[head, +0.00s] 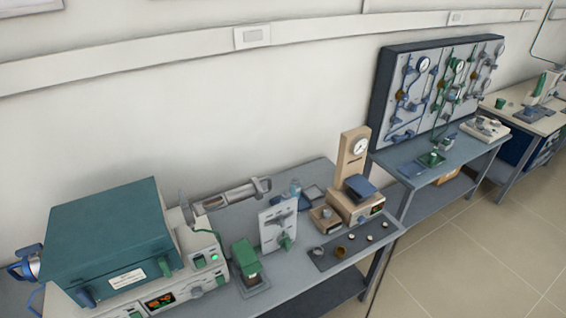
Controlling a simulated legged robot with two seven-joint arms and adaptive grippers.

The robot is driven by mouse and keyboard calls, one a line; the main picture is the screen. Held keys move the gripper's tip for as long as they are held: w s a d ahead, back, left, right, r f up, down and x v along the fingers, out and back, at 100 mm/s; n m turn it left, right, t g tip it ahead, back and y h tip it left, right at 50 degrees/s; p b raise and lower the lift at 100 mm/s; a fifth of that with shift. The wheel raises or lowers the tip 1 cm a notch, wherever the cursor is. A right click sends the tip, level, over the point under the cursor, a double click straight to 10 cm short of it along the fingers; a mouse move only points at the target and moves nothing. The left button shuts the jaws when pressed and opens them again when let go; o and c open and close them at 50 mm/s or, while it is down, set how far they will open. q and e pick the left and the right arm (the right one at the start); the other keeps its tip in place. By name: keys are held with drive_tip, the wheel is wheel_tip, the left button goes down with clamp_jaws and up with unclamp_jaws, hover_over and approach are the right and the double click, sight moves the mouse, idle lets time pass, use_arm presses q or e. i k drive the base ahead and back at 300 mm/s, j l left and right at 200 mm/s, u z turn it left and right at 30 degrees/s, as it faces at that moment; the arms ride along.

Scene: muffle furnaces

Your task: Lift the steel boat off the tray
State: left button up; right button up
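A dark flat tray (335,262) lies on the grey bench in front of the beige balance, at the middle right of the head view. Several small vessels stand on it in a slanting row. At its left end is a small grey metallic vessel (318,252), possibly the steel boat, though it is too small to be sure. Beside it is a brownish round vessel (341,252). Smaller pale pieces (369,238) stand farther right on the tray. Neither of my grippers is in view, and nothing touches the tray's vessels.
A teal-topped furnace (110,240) fills the bench's left. A green block device (246,262) and an upright white panel (277,226) stand left of the tray. The beige balance (355,205) stands behind it. A second bench (440,165) with a gauge panel is farther right.

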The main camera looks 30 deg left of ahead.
sight(209, 204)
drive_tip(key=u, duration=1.3)
